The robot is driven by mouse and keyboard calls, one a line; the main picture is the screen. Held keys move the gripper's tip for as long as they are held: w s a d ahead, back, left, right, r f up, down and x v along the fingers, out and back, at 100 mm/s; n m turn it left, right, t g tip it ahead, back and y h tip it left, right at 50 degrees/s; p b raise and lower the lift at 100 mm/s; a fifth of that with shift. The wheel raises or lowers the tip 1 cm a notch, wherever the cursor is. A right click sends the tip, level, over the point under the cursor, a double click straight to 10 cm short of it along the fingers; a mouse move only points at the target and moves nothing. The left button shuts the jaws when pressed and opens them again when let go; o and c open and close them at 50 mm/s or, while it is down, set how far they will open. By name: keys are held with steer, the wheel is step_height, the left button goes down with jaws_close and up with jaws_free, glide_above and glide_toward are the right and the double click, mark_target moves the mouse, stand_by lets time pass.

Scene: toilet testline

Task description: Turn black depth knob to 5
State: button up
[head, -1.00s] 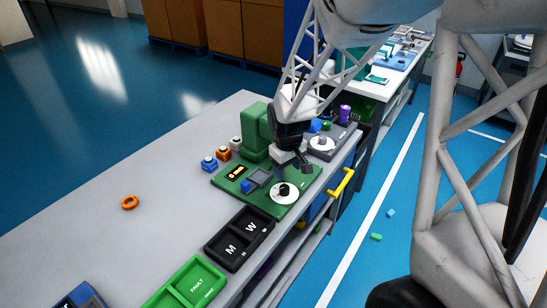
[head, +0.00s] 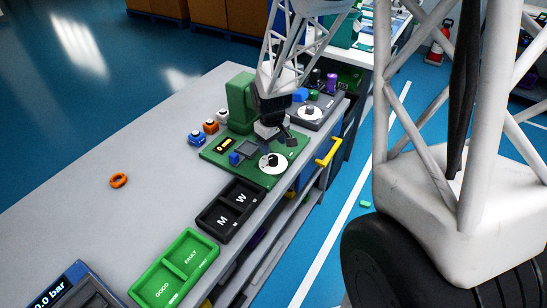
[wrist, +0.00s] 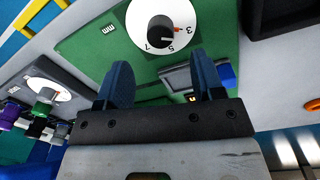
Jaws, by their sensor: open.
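The black depth knob (wrist: 157,30) sits on a white dial (wrist: 146,46) marked 3, 5 and 7, at the top middle of the wrist view. A red mark on the knob's right side points toward the 3. In the head view the knob (head: 273,159) is near the front right corner of a green board (head: 224,161). My gripper (wrist: 160,62) is open, with two dark blue fingers apart and nothing between them. In the wrist view the fingertips lie just below the dial, apart from the knob. In the head view my gripper (head: 275,134) is just behind the dial.
A green upright block (head: 241,101) stands behind the board. A grey unit with another dial (head: 310,113) is further back. A yellow handle (head: 328,152) juts from the bench edge. The left bench top is mostly clear.

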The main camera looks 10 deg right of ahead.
mark_target(273, 158)
steer(key=shift+w+d+f, duration=0.1)
steer(key=shift+f, duration=3.3)
steer(key=c, duration=0.9)
